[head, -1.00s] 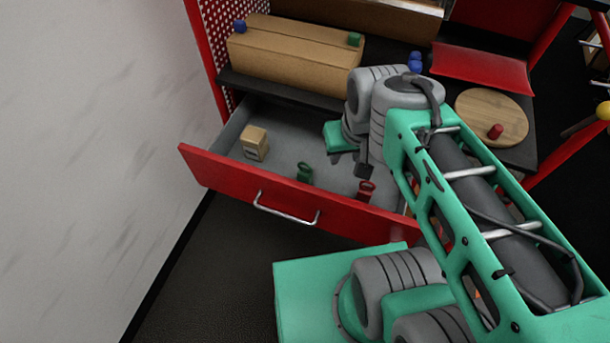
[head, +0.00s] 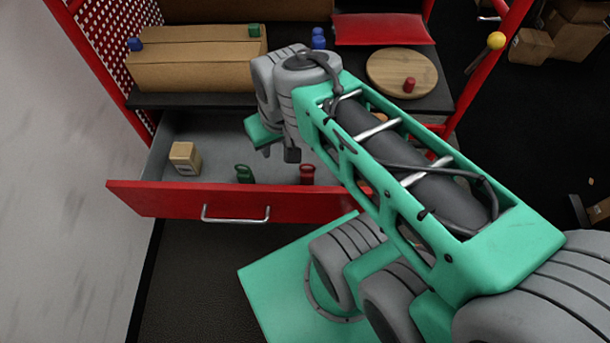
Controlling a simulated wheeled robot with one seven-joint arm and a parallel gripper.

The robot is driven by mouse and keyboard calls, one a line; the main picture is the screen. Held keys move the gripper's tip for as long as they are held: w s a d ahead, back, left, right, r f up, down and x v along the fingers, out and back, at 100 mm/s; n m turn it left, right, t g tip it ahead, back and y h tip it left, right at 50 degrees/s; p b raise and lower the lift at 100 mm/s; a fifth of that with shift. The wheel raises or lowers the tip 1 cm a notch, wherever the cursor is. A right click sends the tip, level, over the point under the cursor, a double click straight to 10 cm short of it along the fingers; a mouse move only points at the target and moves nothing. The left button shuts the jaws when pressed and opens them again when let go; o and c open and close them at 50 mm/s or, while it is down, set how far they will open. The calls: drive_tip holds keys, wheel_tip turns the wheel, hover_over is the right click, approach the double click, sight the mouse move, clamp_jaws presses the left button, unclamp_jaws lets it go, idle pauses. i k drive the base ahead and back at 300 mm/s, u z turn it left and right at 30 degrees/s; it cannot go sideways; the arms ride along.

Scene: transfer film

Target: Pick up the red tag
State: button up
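The red tag (head: 307,175) stands upright in the open drawer, close to the inside of its red front panel, with a hole showing near its top. A similar green tag (head: 244,174) stands to its left. My gripper (head: 280,154) hangs over the drawer, up and to the left of the red tag in the picture, apart from it. Its two dark fingers look spread with nothing between them. My arm hides the right part of the drawer.
The open drawer (head: 170,200) has a silver handle and holds a small cardboard box (head: 185,158) at left. Above it, the dark shelf (head: 200,100) bears a long carton (head: 195,72) and a round wooden board (head: 385,85) with a red knob (head: 409,85).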

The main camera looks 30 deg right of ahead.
sight(307, 175)
drive_tip(key=z, duration=1.55)
drive_tip(key=k, duration=1.05)
drive_tip(key=u, duration=1.55)
drive_tip(key=i, duration=1)
